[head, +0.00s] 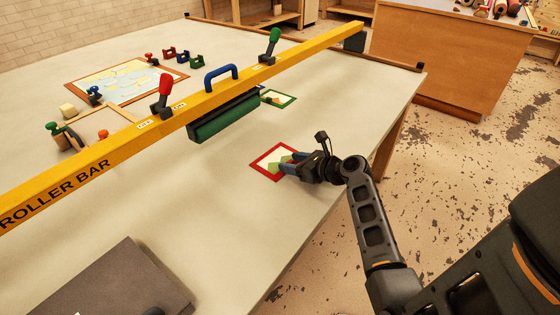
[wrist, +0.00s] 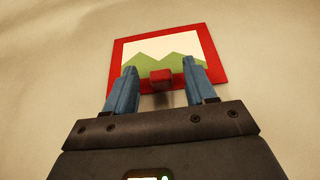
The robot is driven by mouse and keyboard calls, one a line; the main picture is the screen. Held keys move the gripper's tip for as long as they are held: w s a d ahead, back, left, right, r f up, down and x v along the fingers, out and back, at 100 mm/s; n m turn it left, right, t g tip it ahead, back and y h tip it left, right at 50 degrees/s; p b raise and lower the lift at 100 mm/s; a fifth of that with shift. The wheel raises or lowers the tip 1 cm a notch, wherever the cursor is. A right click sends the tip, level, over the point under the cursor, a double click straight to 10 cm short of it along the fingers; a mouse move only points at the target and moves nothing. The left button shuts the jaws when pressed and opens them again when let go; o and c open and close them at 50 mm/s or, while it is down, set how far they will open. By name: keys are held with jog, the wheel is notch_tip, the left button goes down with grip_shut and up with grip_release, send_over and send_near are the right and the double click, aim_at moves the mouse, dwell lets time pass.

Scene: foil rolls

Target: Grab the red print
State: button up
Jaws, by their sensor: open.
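The red print (head: 262,163) lies flat on the table near its right edge in the head view. It has a red border around a cream field with green hill shapes. In the wrist view the red print (wrist: 220,72) fills the upper middle, with a small red block-like tab (wrist: 160,78) at its near edge. My gripper (head: 290,161) is over the near right side of the print. In the wrist view my gripper (wrist: 156,75) is open, its two blue fingers on either side of the red tab. I cannot tell whether the fingers touch it.
A yellow roller bar (head: 215,95) with a green roller (head: 225,117) spans the table behind the print. A green-framed print (head: 284,98) lies beyond it. A grey slab (head: 110,285) is at the near left. The table (head: 190,200) between is clear.

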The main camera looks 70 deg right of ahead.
jog(key=shift+c, duration=0.3)
grip_shut()
